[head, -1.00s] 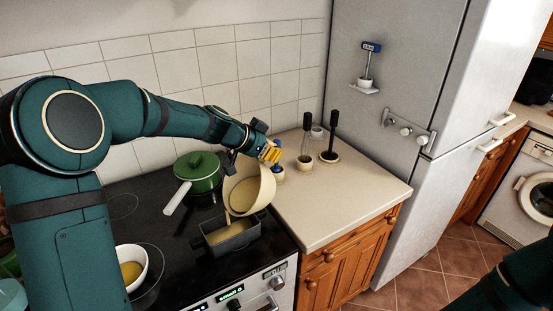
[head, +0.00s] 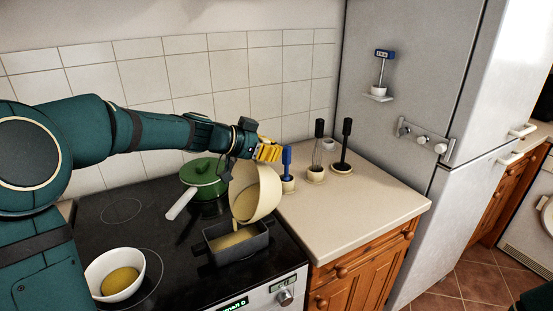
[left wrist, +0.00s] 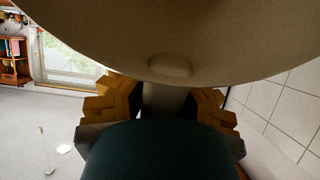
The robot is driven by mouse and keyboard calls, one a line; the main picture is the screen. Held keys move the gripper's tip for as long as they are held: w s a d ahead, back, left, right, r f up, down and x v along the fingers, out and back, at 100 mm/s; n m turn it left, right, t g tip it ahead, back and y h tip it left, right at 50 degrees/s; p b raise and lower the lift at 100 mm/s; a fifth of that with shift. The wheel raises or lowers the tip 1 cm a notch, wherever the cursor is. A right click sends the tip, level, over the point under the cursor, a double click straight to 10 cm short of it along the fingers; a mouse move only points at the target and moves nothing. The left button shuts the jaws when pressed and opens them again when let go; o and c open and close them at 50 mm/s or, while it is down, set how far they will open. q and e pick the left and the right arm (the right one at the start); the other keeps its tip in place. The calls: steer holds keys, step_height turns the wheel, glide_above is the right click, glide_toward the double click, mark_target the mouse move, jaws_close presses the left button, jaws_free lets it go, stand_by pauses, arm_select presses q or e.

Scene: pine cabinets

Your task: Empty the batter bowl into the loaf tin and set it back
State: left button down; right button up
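The cream batter bowl (head: 262,190) is tipped steeply over the dark loaf tin (head: 236,255) on the stove. A yellow stream of batter runs from its lower rim into the tin, where batter (head: 236,237) shows. My left gripper (head: 265,152), with yellow fingers, is at the bowl's upper side, shut on it. In the left wrist view the bowl's underside (left wrist: 170,40) fills the top, and the yellow fingers (left wrist: 165,100) close on a pale part of it from both sides. The bowl's inside is mostly hidden. My right gripper is not in view.
A white bowl with yellow contents (head: 108,284) is at the stove's front left. A blue-handled tool (head: 287,165) and black-handled utensils (head: 344,146) stand at the back. The front counter (head: 350,215) is clear.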

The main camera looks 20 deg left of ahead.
arm_select(q)
steer(key=shift+s+a+t+h+b, duration=0.55)
steer(key=shift+s+b, duration=0.2)
steer(key=shift+b, duration=1.85)
steer(key=shift+s+a+r, duration=0.15)
steer(key=shift+s+a, duration=0.05)
steer(key=shift+a, duration=0.05)
steer(key=s+a+f+t+h, duration=0.2)
steer(key=s+a+t+h, duration=0.6)
steer(key=s+a, duration=0.5)
steer(key=shift+s+a+t, duration=0.2)
steer(key=shift+s+t, duration=0.45)
steer(key=shift+s, duration=0.7)
steer(key=shift+f+m, duration=0.1)
steer(key=shift+m, duration=0.2)
